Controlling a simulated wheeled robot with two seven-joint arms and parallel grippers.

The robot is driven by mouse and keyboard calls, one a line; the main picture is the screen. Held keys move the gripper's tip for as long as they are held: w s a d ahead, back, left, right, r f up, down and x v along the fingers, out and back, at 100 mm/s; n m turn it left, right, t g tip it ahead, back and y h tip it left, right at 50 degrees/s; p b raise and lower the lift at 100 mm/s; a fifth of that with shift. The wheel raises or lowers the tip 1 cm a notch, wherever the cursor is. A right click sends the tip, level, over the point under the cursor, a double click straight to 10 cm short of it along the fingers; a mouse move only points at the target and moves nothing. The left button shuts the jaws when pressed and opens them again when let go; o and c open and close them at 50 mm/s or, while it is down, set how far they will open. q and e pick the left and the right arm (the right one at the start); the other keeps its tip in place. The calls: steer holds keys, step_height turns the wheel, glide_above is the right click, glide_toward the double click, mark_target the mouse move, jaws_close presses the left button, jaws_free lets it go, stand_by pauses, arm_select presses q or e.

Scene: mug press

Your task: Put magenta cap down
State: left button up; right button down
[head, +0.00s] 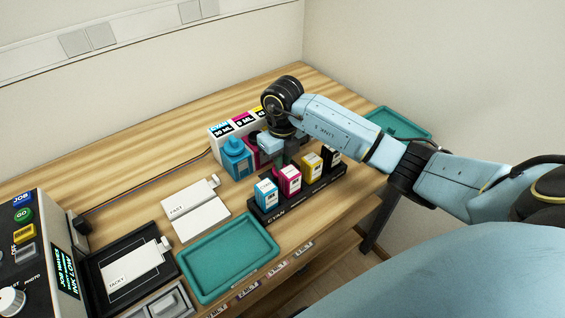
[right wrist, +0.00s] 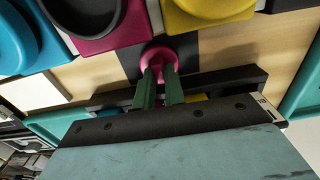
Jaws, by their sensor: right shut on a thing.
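My right gripper (right wrist: 159,85) has green fingers shut on the magenta cap (right wrist: 158,55) in the right wrist view. The cap is in front of the magenta bottle (right wrist: 108,32), whose neck shows a dark round opening. I cannot tell whether the cap touches the surface below. In the head view the right gripper (head: 285,158) points down between the bottles and the cartridge rack, and it hides the cap. The magenta bottle (head: 252,146) is partly hidden there. My left gripper is in neither view.
A cyan bottle (head: 236,158) stands left of the magenta one; a yellow bottle (right wrist: 205,14) is to its right. The black rack (head: 300,201) holds several cartridges. An empty teal tray (head: 190,256) lies at front; another (head: 402,119) is at back right.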

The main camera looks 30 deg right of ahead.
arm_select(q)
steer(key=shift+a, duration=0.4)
arm_select(e)
steer(key=shift+f, duration=0.2)
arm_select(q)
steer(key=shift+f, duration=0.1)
arm_select(e)
steer(key=shift+f, duration=0.1)
steer(key=c, duration=1.5)
jaws_free()
steer(key=shift+f, duration=0.1)
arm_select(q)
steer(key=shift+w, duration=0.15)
